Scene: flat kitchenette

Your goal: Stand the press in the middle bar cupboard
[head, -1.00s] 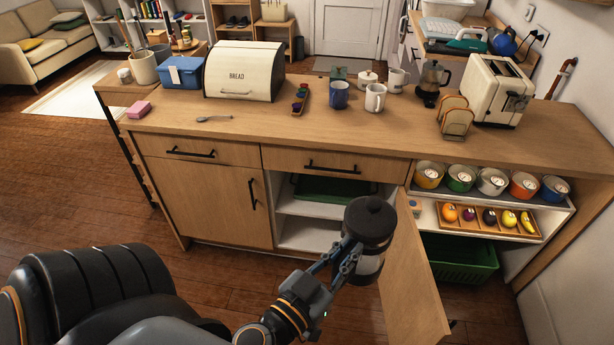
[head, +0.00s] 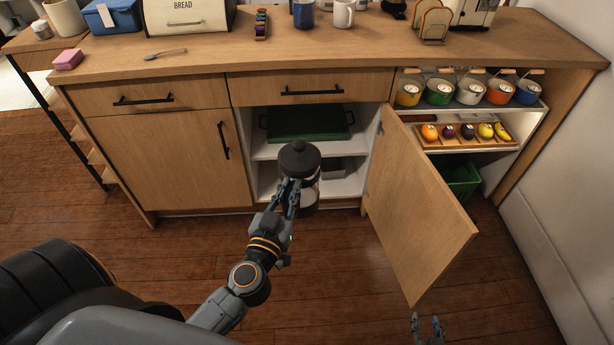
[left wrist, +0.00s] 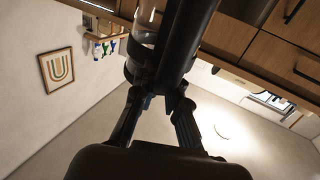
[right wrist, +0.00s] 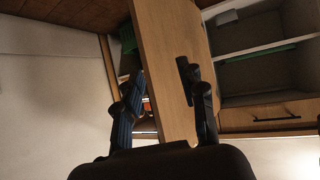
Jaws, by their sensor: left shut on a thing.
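The press (head: 300,160), a glass jug with a black lid and frame, is held roughly upright before the opening of the middle bar cupboard (head: 258,150). My left gripper (head: 291,186) is shut on it; the press also fills the top of the left wrist view (left wrist: 172,45). The cupboard door (head: 415,200) stands open to the right. My right gripper (head: 427,323) is low by the door's outer end. In the right wrist view its fingers (right wrist: 168,82) are apart, with the door and its dark handle (right wrist: 187,80) showing between them; contact is unclear.
A green tray (head: 310,124) lies on the cupboard's upper shelf. A greyish box (head: 333,168) is on the lower level, partly behind the press. Fruit in a wooden tray (head: 465,145) and several coloured pots (head: 440,90) sit on the open shelves at right.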

